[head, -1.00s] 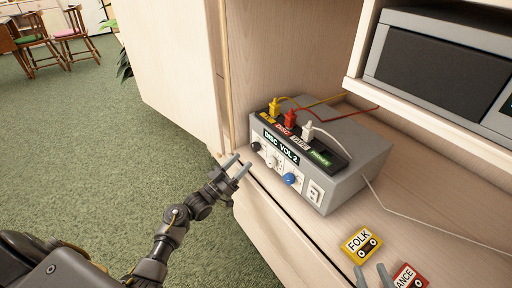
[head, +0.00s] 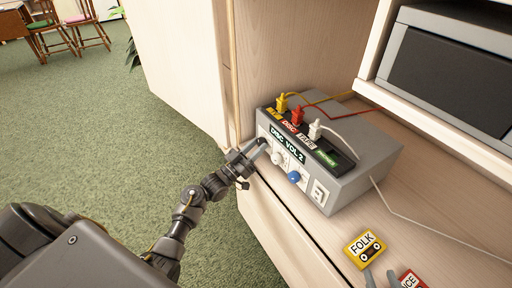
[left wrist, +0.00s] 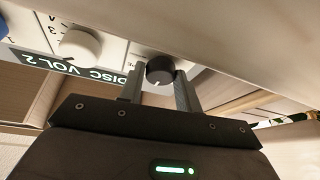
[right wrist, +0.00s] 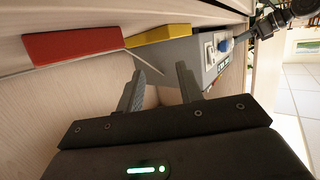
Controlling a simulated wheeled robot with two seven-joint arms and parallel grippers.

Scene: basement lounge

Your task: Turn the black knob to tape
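The black knob (left wrist: 160,69) sits on the front panel of the grey box (head: 352,182); a light pointer line shows on its face in the left wrist view. In the head view the knob is mostly hidden by my left gripper (head: 253,155), which is at the box's left front end. In the left wrist view its two fingers stand on either side of the knob, with slight gaps. The box's display (head: 288,145) reads "DISC VOL 2". My right gripper (right wrist: 160,82) is open and empty, above the shelf near the cassettes.
A white knob (left wrist: 80,45), a blue knob (head: 294,177) and a white switch (head: 319,192) share the panel. Yellow, red and white plugs (head: 314,129) stand on top with cables. A yellow FOLK cassette (head: 364,249) and red cassette (head: 411,280) lie on the shelf.

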